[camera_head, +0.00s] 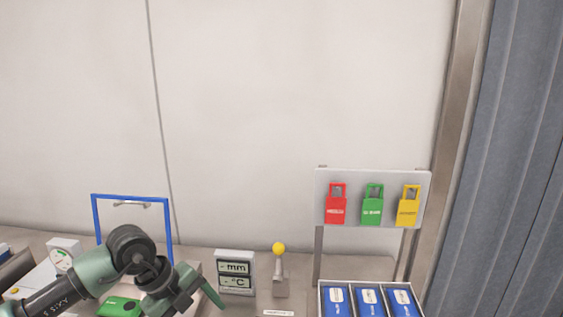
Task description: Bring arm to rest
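My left arm comes in from the lower left, green and dark grey, with its wrist bent down in front of the bench. My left gripper (203,296) is at the bottom edge, left of the grey display unit. Its fingertips are partly cut off, so I cannot tell whether it is open or shut. I see nothing held in it. My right arm and gripper are not in view.
A display unit (236,272) marked mm and °C and a yellow-knobbed lever (279,249) stand right of my gripper. A blue frame (97,217) stands behind my arm. A padlock board (390,175) rises behind a tray (320,294) of blue packs.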

